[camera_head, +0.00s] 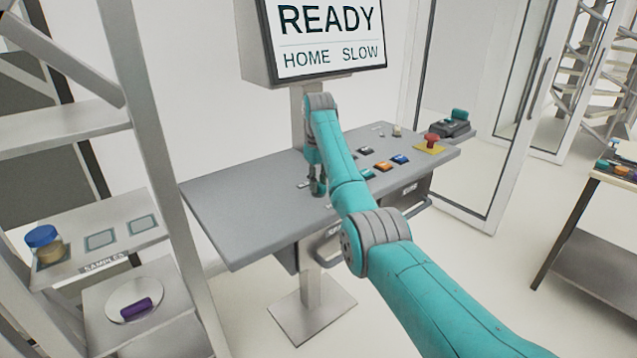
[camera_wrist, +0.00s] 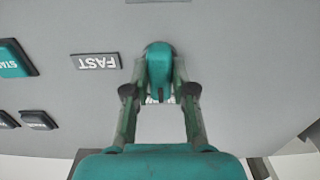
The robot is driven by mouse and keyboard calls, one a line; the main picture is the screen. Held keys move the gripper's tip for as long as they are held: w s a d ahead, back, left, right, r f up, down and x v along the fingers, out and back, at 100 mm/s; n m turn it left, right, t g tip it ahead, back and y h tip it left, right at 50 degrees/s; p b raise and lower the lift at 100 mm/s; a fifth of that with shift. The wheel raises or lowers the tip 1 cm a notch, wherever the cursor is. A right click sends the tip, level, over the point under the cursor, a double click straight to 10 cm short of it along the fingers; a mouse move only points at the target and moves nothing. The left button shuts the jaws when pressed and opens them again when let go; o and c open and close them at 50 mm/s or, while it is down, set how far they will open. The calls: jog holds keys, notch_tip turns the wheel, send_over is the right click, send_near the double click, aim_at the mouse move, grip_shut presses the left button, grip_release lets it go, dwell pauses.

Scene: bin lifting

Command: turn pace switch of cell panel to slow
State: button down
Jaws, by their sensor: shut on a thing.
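The cell panel (camera_head: 235,195) is a grey sloped console in the head view. My gripper (camera_head: 318,187) reaches down to its left-middle part. In the wrist view my gripper (camera_wrist: 160,85) is shut on a rounded teal knob, the pace switch (camera_wrist: 158,58), with one finger on each side. A FAST label (camera_wrist: 96,61) is upside down to the left of the switch. Another pale label behind the fingers is mostly hidden. The screen (camera_head: 328,38) above the panel reads READY, HOME and SLOW.
Coloured buttons (camera_head: 400,159) and a red stop knob on a yellow base (camera_head: 431,143) lie right of my gripper. In the wrist view a teal START button (camera_wrist: 12,60) is at left. A shelf with a blue-lidded jar (camera_head: 43,243) stands left. The panel's left part is clear.

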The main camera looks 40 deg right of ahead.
jog(key=c, duration=1)
grip_release()
jog(key=shift+o, duration=0.2)
